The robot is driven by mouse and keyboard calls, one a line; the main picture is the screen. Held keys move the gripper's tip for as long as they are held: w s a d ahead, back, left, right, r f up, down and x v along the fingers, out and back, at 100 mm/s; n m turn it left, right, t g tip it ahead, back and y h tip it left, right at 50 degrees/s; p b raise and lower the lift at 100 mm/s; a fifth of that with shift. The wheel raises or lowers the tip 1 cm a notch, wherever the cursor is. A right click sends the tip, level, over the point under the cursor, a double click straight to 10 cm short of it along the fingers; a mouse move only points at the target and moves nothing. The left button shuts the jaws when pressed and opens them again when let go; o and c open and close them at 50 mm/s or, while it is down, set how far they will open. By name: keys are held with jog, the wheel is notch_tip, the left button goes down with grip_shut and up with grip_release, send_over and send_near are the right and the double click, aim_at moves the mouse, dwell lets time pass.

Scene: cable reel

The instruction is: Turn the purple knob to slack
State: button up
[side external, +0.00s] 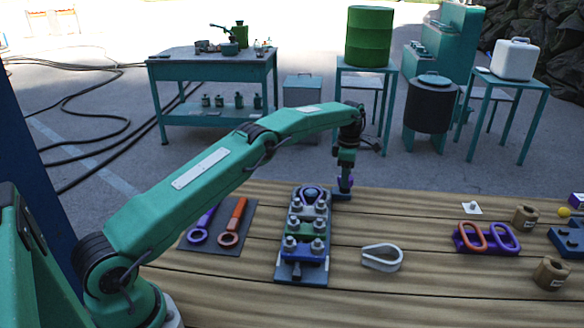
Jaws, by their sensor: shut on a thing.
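The purple knob (345,182) is at the far edge of the wooden table, just right of the top of the clamp block. It is small in the side view and partly hidden by my gripper. My gripper (345,176) points straight down from above and is shut on the knob. A small dark blue base (342,194) shows just under the knob. Any slack marking or pointer on the knob is too small to make out.
The clamp block (303,228) with blue and green bars and several metal nuts stands close on the left. A dark mat (250,241) carries a purple and an orange wrench. A grey metal loop (381,257) and orange and purple links (485,238) lie to the right.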

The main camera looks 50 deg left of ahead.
jog(key=shift+n, duration=0.9)
jog(key=o, duration=1)
jog(key=shift+r, duration=0.15)
jog(key=shift+r, duration=3.6)
